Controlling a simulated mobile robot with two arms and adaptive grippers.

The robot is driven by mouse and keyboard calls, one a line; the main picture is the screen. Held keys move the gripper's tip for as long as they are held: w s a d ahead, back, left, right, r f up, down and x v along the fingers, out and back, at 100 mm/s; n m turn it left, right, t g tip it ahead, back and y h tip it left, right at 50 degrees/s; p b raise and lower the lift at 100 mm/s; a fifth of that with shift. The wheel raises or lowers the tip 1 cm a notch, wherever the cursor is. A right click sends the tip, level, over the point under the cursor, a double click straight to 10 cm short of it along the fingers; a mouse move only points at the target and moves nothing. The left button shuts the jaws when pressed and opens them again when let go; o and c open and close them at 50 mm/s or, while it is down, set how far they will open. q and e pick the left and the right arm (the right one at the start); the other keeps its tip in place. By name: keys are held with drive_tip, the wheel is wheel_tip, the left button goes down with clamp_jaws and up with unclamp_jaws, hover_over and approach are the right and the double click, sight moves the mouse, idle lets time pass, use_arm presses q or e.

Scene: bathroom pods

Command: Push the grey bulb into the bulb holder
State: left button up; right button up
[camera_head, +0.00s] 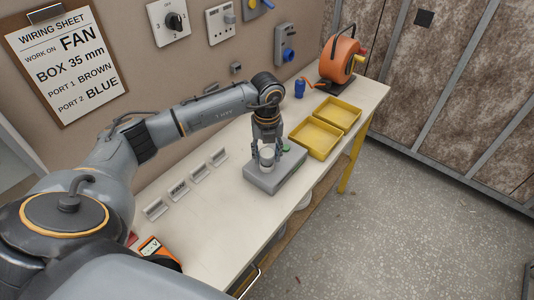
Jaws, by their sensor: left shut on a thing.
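My left gripper (266,151) points down over the grey box (277,179) on the bench. It is shut on a pale grey bulb (267,158) that stands upright at the top of the box. The bulb holder under the bulb is hidden by the bulb and the fingers, so I cannot tell how far in the bulb sits. A small green button (287,148) shows on the box beside the gripper. My right gripper is not in view.
Two yellow trays (297,148) stand right of the box. An orange cable reel (341,57) and a blue item (299,88) are farther back. Several small label holders (186,185) line the bench (226,222) at left. An orange meter (152,247) lies near the front.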

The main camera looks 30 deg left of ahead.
sight(267, 153)
use_arm(q)
drive_tip(key=shift+f, duration=0.1)
drive_tip(key=o, duration=1.2)
wheel_tip(267, 153, up, 12)
drive_tip(key=shift+f, duration=0.1)
